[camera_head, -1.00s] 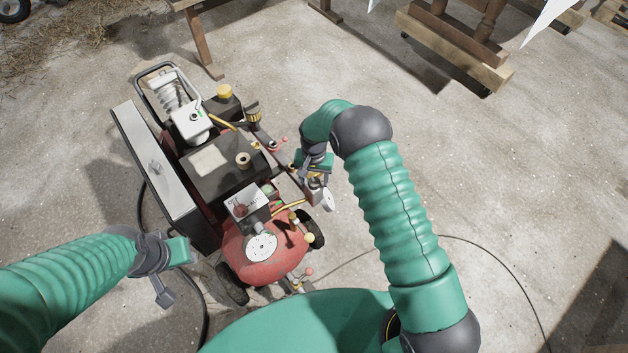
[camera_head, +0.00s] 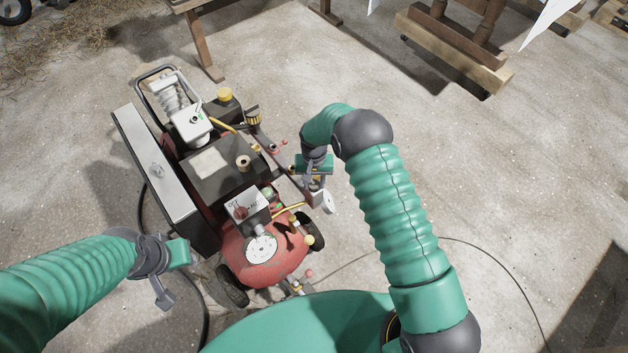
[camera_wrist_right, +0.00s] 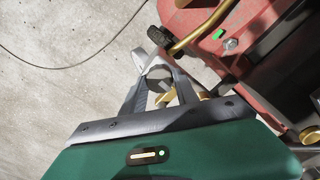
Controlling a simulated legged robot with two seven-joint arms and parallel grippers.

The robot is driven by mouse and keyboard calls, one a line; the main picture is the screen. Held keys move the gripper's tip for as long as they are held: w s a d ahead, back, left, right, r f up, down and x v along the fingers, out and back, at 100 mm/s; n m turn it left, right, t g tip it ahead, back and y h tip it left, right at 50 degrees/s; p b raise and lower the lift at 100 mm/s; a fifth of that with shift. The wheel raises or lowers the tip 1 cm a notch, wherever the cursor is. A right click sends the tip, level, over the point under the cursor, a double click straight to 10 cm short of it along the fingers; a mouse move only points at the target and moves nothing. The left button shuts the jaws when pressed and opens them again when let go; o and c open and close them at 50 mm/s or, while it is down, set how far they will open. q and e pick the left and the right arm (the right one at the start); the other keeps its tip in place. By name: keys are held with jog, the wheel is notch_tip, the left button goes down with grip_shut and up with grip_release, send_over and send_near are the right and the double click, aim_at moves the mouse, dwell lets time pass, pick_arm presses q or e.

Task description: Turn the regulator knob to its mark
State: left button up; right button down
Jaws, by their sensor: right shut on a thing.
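The red air compressor (camera_head: 262,262) stands on the floor, left of my right arm. The regulator with its white round gauge (camera_head: 328,203) sits at its right side. My right gripper (camera_head: 316,187) points down onto the regulator and is shut on its knob. I cannot make out the knob's mark. My left gripper (camera_head: 176,275) hangs left of the compressor, away from the regulator; its jaw opening is unclear.
A switch box (camera_head: 247,205) with a red knob and a dial (camera_head: 261,248) are on the compressor. A thin cable (camera_head: 480,249) crosses the floor.

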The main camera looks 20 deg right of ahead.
aim_at(314, 183)
jog(key=shift+n, duration=0.6)
jog(key=c, duration=0.9)
grip_release()
jog(key=shift+c, duration=0.2)
jog(key=shift+r, duration=0.1)
notch_tip(314, 183, up, 17)
jog(key=p, duration=0.3)
jog(key=shift+f, duration=0.2)
